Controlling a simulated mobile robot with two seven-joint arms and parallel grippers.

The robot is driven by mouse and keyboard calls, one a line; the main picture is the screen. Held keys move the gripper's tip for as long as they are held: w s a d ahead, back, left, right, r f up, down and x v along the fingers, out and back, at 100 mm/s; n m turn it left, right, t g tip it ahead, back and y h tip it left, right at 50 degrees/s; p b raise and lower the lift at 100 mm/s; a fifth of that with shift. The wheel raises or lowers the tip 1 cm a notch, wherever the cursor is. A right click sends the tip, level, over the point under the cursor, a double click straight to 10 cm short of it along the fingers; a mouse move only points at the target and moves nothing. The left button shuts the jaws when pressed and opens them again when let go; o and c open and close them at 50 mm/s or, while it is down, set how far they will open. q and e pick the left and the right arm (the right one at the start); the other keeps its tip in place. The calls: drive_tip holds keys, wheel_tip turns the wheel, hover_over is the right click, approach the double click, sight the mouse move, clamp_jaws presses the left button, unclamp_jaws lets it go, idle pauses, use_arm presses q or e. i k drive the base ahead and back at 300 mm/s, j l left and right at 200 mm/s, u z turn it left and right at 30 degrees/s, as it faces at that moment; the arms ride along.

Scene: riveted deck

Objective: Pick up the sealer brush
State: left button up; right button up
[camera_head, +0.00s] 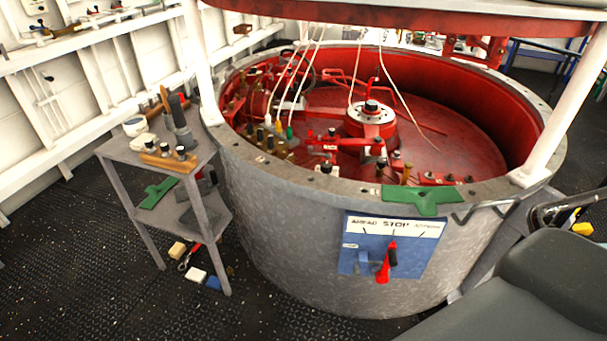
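I cannot pick out the sealer brush for certain. A holder (183,137) on the small grey side table (121,153) has a wooden-handled tool (164,98) and a dark tool (177,108) standing upright in it. Either could be a brush, but their lower ends are hidden. Beside the holder are a wooden block with several black-topped pieces (168,157), a pale item (143,141) and a small white round container (135,126). Neither of my grippers is in view.
A large round grey drum (290,240) with a red interior stands right of the table. A green piece (415,201) lies on its rim; another (158,192) is on the table's lower shelf. Loose items lie on the floor under the table. Dark floor (70,270) is open at left.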

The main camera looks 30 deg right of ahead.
sight(163, 92)
drive_tip(key=i+j+z, duration=0.15)
drive_tip(key=i+j, duration=0.7)
drive_tip(key=i+j+z, duration=0.15)
drive_tip(key=i+j, duration=0.8)
